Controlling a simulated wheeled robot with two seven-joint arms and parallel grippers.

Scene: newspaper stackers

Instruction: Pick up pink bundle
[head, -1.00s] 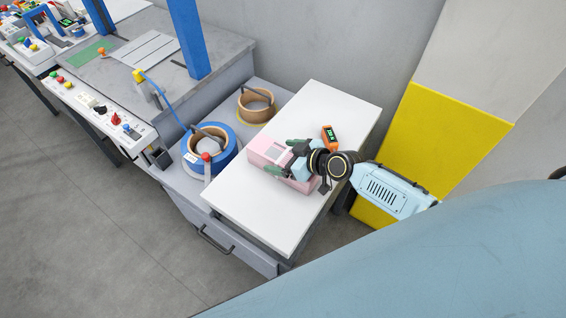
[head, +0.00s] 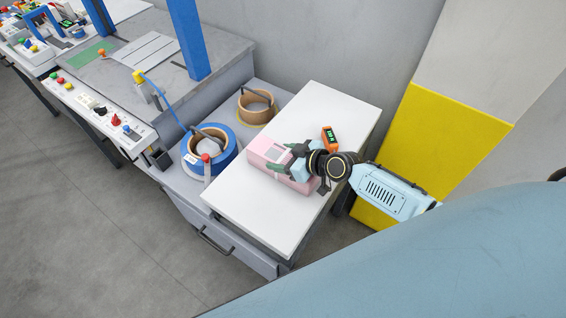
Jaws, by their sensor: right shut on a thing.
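The pink bundle (head: 263,150) is a block with a paler rectangle on its top. It is at the white table top (head: 262,218), near the middle; I cannot tell whether it rests on the surface or is just off it. My right gripper (head: 284,158) comes in from the right with its dark green fingers at the bundle, shut on it. The gripper and wrist cover part of the bundle's right side. My left gripper is not in view.
An orange device with a green screen (head: 329,138) is beside my right wrist. A blue strap roll (head: 228,149) and a tan roll (head: 256,108) sit left of the white table top. A grey machine with a button panel (head: 103,113) stands further left.

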